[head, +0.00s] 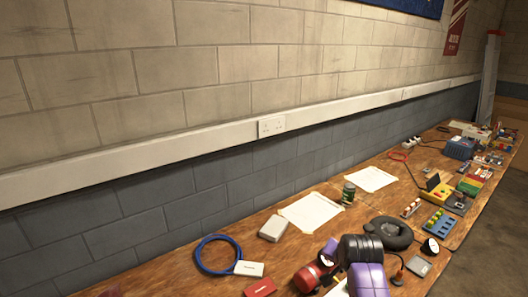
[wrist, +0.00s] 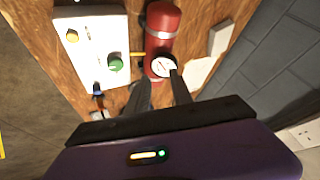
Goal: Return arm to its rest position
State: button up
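My gripper (wrist: 161,84) shows in the wrist view as two dark fingers standing apart, with bare wood visible between them. It is open and holds nothing. It is over the workbench, close to a red cylinder (wrist: 162,22) with a round white-faced gauge (wrist: 163,66). The fingertips appear near the gauge; I cannot tell whether they touch it. In the head view my purple and black arm (head: 368,280) reaches over the bench at the bottom edge, and my fingers cannot be made out there.
A white panel (wrist: 92,45) with yellow and green knobs lies beside the red cylinder (head: 306,279). The bench (head: 190,272) runs along a block wall (head: 150,225). A blue cable coil (head: 203,270), a black ring-shaped thing (head: 398,243), a can (head: 348,194) and paper sheets (head: 312,211) lie around.

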jog(key=s+r+n+t+b, duration=0.1)
jog(key=s+r+n+t, duration=0.1)
jog(key=s, duration=2.5)
jog(key=s+a+r+n+t+b, duration=0.1)
jog(key=s+n+t, duration=0.4)
jog(key=s, duration=2.2)
notch_tip(320, 180, up, 3)
jog(key=shift+s+a+f+y+b, duration=0.2)
jog(key=shift+s+y+b, duration=0.1)
jog(key=shift+b, duration=0.5)
